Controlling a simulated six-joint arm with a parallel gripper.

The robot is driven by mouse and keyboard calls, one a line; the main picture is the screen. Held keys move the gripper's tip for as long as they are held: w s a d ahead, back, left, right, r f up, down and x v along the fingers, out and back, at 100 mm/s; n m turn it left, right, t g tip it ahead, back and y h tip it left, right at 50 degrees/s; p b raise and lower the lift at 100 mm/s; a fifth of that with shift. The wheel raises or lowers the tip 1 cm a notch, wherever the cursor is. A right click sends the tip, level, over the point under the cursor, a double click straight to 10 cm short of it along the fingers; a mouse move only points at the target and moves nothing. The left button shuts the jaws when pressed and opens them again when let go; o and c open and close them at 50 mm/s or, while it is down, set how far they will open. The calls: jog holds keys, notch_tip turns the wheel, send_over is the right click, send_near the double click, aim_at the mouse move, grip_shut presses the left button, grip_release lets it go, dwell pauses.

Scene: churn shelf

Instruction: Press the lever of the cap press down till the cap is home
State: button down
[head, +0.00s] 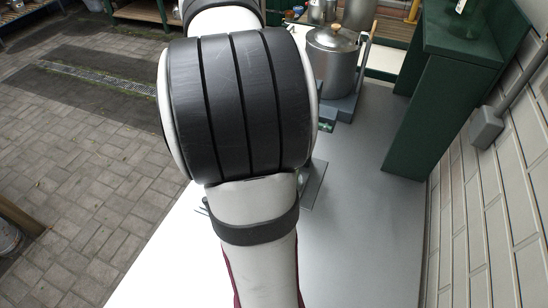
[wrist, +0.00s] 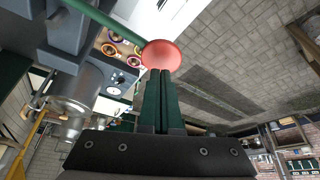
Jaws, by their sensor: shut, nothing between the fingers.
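The lever of the cap press shows in the wrist view as a green bar (wrist: 92,12) with a red round knob (wrist: 161,56) at its end. The grey press body (wrist: 62,30) is at the upper left of that view. My gripper (wrist: 158,74) is shut and empty, with its green fingertips at the knob's lower edge in the picture. I cannot tell whether they touch it. In the head view my arm hides the gripper and the lever. The cap is not clearly visible.
In the head view a metal churn (head: 334,62) with a wooden-knobbed lid stands on a grey base beyond my arm. A green shelf unit (head: 440,80) with a glass bottle (head: 465,18) stands at the right by a brick wall. The grey surface (head: 365,220) before it is clear.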

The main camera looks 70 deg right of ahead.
jog(key=shift+f, duration=1.85)
jog(key=shift+f, duration=0.8)
jog(key=shift+f, duration=0.8)
jog(key=shift+f, duration=0.8)
